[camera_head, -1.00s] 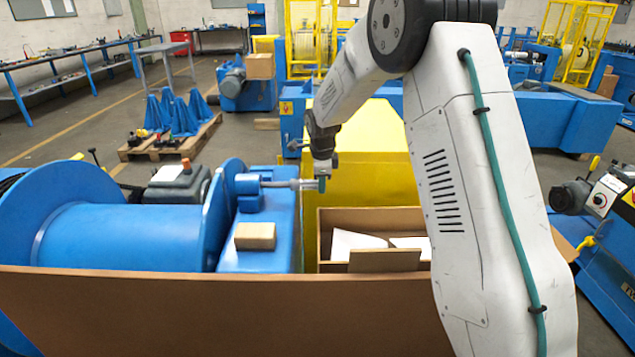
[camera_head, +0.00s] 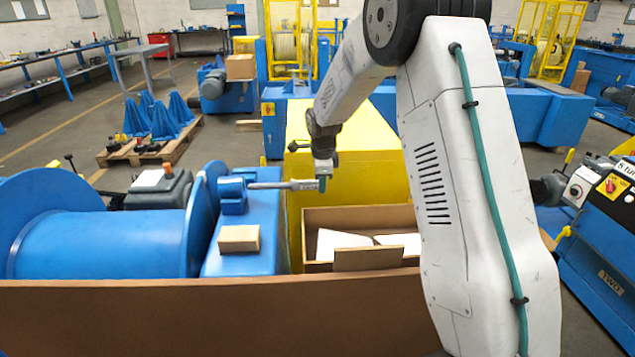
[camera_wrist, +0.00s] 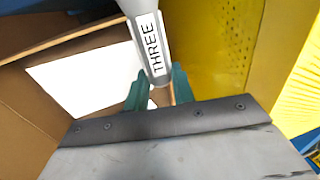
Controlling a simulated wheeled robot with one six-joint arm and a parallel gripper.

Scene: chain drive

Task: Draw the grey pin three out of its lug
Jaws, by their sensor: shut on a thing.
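The grey pin three (camera_head: 280,185) lies level, reaching rightward from its blue lug (camera_head: 232,193) on the blue machine. Its left end meets the lug; whether it is still inside is hidden. In the wrist view the pin's thick end (camera_wrist: 148,35) carries the label THREE and sits between the green fingertips. My gripper (camera_head: 321,184) hangs down at the pin's right end and is shut on it. The gripper also shows in the wrist view (camera_wrist: 158,92).
Below my gripper is an open brown box (camera_head: 408,213) with white sheets inside. A yellow block (camera_head: 370,160) stands behind it. A wooden block (camera_head: 239,239) lies on the blue machine. A long brown panel (camera_head: 200,320) crosses the front.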

